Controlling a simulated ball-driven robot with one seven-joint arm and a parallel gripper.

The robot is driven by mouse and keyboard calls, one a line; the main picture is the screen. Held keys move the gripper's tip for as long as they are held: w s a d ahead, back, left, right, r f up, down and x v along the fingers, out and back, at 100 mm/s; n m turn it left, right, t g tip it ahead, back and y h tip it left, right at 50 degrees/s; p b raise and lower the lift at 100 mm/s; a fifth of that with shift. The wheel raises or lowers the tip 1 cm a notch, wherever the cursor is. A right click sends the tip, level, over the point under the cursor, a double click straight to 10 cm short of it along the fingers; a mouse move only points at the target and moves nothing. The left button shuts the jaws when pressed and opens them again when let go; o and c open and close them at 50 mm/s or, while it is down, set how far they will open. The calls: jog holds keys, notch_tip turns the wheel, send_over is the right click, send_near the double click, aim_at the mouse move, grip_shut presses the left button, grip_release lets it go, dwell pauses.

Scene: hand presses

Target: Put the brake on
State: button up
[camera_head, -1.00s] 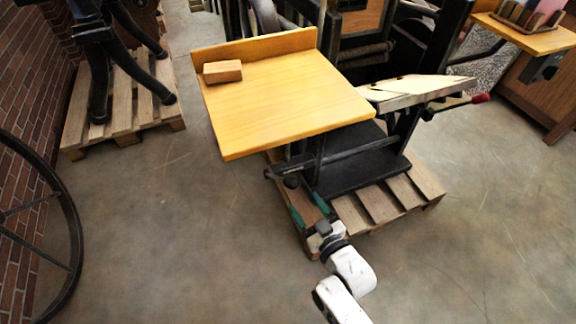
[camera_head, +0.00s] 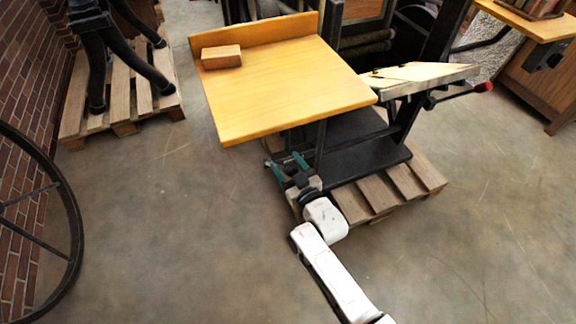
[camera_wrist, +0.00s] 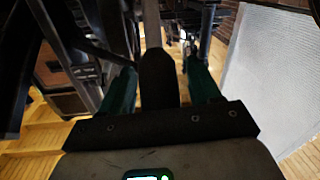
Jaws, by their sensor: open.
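My gripper (camera_head: 289,164) has its two green fingers apart, just under the front edge of the press's wooden table (camera_head: 290,90). In the wrist view a dark, round-ended lever (camera_wrist: 159,78), which looks like the brake, lies between the open fingers of my gripper (camera_wrist: 162,75). A gap shows on each side of it, so the fingers do not appear closed on it. In the head view the lever is mostly hidden by my gripper and the table edge. Whether its end touches my palm I cannot tell.
A wooden block (camera_head: 221,56) lies on the table. The press stands on a pallet (camera_head: 385,195), with a red-tipped handle (camera_head: 484,87) at its right. A spoked wheel (camera_head: 70,225) stands at left. The concrete floor (camera_head: 180,220) in front is clear.

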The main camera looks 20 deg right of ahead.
grip_shut()
dwell(0.6)
